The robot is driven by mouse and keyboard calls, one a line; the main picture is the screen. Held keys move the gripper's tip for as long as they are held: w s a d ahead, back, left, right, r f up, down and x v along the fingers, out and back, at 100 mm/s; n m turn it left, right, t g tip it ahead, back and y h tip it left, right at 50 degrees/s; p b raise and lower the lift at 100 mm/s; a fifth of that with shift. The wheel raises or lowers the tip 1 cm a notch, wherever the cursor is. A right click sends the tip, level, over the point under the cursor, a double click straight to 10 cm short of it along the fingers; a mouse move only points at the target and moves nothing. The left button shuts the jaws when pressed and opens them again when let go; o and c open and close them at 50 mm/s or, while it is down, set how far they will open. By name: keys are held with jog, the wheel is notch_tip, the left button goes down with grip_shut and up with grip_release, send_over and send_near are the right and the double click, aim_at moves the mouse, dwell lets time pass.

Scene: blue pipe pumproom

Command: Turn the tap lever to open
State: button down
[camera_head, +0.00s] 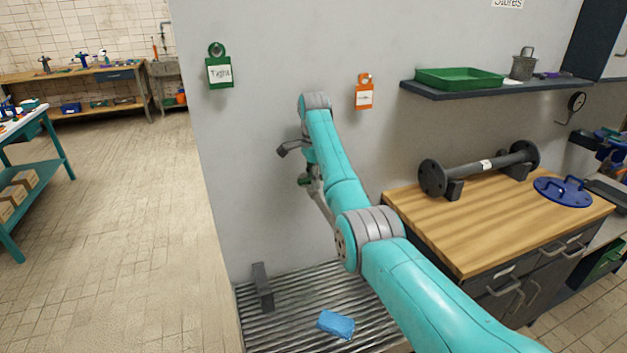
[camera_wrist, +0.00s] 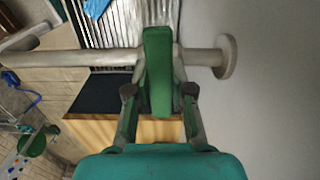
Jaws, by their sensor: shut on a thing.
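The tap lever (camera_wrist: 158,62) is a green bar standing across the middle of the grey tap pipe (camera_wrist: 75,58) in the wrist view. The pipe runs sideways to a round flange (camera_wrist: 228,56) on the wall. My gripper (camera_wrist: 159,92) has one finger on each side of the lever and is shut on it, with the lever's near end between the fingertips. In the head view, my turquoise arm hides most of the tap and the lever; only grey and dark parts show beside my wrist near the wall.
A ribbed metal drain (camera_head: 300,312) lies below, with a blue sponge (camera_head: 336,324) on it. A wooden-topped cabinet (camera_head: 470,225) at right bears a dark flanged pipe (camera_head: 485,170). A shelf (camera_head: 480,90) hangs above. An orange tag (camera_head: 364,92) and a green tag (camera_head: 218,70) hang on the wall.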

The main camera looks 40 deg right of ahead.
jog(key=n, duration=0.4)
jog(key=shift+n, duration=0.3)
jog(key=n, duration=0.9)
jog(key=shift+n, duration=2)
jog(key=c, duration=1)
grip_release()
